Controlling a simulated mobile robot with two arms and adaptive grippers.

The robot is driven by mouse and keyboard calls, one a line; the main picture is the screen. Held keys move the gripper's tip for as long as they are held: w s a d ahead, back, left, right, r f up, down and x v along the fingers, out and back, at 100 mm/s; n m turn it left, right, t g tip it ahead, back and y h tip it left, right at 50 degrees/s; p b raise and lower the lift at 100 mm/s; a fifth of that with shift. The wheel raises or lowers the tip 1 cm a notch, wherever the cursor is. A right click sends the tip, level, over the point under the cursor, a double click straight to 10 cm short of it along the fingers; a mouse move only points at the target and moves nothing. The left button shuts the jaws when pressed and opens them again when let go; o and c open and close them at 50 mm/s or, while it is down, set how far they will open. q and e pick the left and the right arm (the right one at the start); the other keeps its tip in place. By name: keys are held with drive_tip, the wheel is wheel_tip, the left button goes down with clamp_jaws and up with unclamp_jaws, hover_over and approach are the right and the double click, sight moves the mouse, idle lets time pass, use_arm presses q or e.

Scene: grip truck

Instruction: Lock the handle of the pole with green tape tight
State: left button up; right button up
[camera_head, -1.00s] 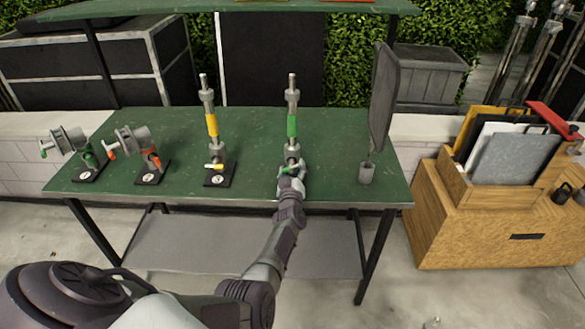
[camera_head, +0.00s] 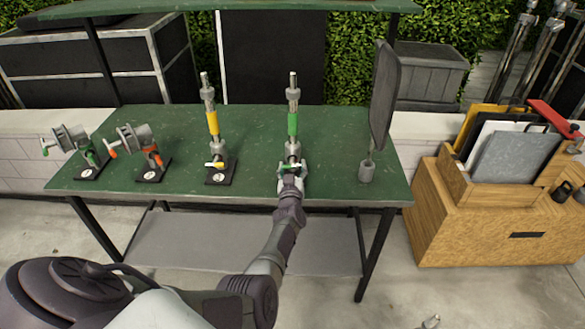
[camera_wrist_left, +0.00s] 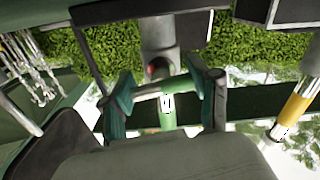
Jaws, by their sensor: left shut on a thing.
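The pole with green tape (camera_head: 292,124) stands upright on the green table near its front edge. My left gripper (camera_head: 291,178) is at the foot of this pole, at its clamp. My left gripper is shut on this handle. My gripper hides part of the clamp in the head view.
A pole with yellow tape (camera_head: 212,123) stands to the left. Two tilted clamps, one with an orange handle (camera_head: 149,148) and one with green (camera_head: 87,152), are further left. A dark panel on a stand (camera_head: 383,100) is to the right. A wooden box (camera_head: 470,225) stands beside the table.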

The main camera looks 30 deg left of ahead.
use_arm(q)
drive_tip(key=shift+f, duration=0.15)
drive_tip(key=o, duration=1.2)
wheel_tip(320, 180, up, 10)
drive_tip(key=shift+r, duration=0.1)
